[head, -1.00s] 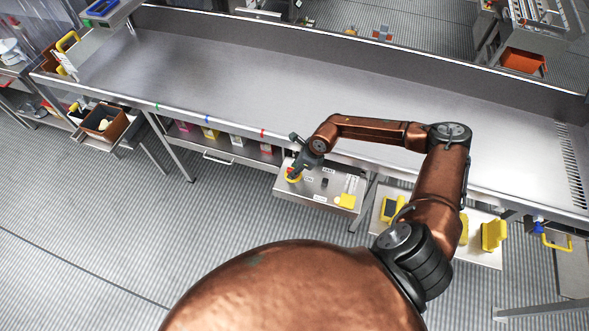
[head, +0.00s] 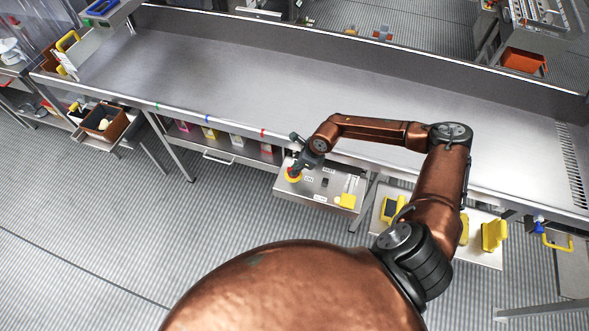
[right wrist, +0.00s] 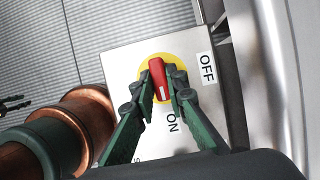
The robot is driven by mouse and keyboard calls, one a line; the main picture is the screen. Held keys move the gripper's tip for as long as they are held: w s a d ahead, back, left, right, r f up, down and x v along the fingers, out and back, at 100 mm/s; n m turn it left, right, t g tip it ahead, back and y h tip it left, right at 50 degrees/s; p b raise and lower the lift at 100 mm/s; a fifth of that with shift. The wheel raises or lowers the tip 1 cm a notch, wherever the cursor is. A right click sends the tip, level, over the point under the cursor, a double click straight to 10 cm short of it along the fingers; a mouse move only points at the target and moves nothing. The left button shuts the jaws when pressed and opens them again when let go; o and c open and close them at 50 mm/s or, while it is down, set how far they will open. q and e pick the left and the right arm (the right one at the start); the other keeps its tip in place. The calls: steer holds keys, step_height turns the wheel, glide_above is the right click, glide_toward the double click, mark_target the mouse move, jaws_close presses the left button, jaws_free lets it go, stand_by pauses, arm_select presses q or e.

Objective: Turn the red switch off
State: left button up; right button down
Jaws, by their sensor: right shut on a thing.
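The red switch (right wrist: 158,79) is a knob on a yellow disc (right wrist: 146,74) on a light metal panel. In the right wrist view its white mark points down towards the ON label (right wrist: 172,124); the OFF label (right wrist: 207,67) is to the right of the disc. My right gripper (right wrist: 162,84) has one finger on each side of the knob and is shut on it. In the head view my right gripper (head: 297,170) is over the left end of the control box (head: 322,190) and partly hides the switch.
The box hangs at the front edge of the long steel table (head: 260,85), whose top is bare. Yellow-handled items (head: 494,235) stand on a low shelf to the right. Floor in front is clear.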

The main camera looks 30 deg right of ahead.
steer(key=shift+w+f+n+b, duration=0.1)
steer(key=shift+n+b, duration=0.2)
steer(key=shift+b, duration=0.15)
steer(key=n+g+b, duration=0.1)
steer(key=n+b, duration=0.3)
steer(key=b, duration=0.1)
steer(key=n+g+b, duration=0.2)
steer(key=n+b, duration=0.3)
steer(key=n+g+y+b, duration=0.1)
steer(key=n+g+b, duration=0.1)
steer(key=n+b, duration=0.2)
steer(key=shift+w+f+n+b, duration=0.15)
steer(key=shift+w+n+b, duration=0.25)
steer(key=shift+b, duration=0.35)
arm_select(q)
steer(key=s+f+b, duration=0.1)
steer(key=s+f, duration=0.2)
steer(key=f, duration=0.6)
steer(key=s+f+g+b, duration=0.1)
steer(key=s+f+b, duration=0.1)
steer(key=f, duration=0.8)
steer(key=shift+s+f, duration=0.3)
steer(key=shift+s, duration=0.55)
arm_select(e)
steer(key=shift+r+n+g+h, duration=0.15)
steer(key=shift+n+g, duration=0.15)
steer(key=shift+n, duration=0.6)
steer(key=shift+r+n+g+h, duration=0.15)
steer(key=shift+n+g, duration=0.15)
steer(key=shift+n, duration=0.6)
